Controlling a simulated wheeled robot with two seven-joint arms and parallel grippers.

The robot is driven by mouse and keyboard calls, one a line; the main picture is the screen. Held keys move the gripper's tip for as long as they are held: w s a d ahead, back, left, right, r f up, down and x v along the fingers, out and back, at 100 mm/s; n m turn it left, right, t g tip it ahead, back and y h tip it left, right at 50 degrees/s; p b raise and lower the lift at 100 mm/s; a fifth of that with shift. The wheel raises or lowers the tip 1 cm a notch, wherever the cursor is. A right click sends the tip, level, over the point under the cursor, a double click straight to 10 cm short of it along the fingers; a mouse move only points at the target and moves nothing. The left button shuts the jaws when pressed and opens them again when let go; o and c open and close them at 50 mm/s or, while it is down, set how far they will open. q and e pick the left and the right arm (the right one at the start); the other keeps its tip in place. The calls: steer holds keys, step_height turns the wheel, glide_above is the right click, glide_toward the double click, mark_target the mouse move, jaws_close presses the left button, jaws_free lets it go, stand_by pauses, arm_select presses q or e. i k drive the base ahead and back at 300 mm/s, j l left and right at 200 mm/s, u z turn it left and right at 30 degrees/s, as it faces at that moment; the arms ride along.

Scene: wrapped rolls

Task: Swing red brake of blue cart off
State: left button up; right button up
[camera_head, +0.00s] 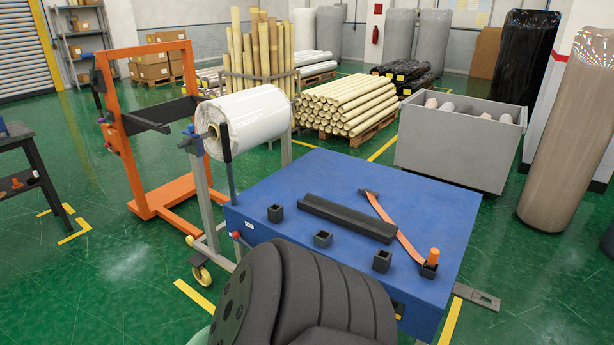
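The blue cart (340,180) has a broad flat blue top and stands in the middle of the view. A small red knob (236,235) sits at its left edge, beside a white label. It is too small to tell whether it is the brake or how it is set. Neither of my grippers is in view.
A white wrapped roll (247,120) hangs on a grey stand with a yellow caster (201,274), left of the cart. An orange frame (138,140) stands further left. A grey bin (450,150) is behind. Green floor is open at front left.

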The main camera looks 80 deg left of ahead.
mark_target(236, 235)
steer(key=k+j+u, duration=0.15)
steer(key=u, duration=0.2)
steer(key=k+j+u, duration=0.1)
steer(key=j+u, duration=0.3)
steer(key=k+j+u, duration=0.1)
steer(key=u, duration=0.25)
steer(key=k+j+u, duration=0.25)
steer(key=j, duration=1.1)
steer(key=i+j+u, duration=0.1)
steer(key=j+u, duration=0.15)
steer(key=j, duration=2.1)
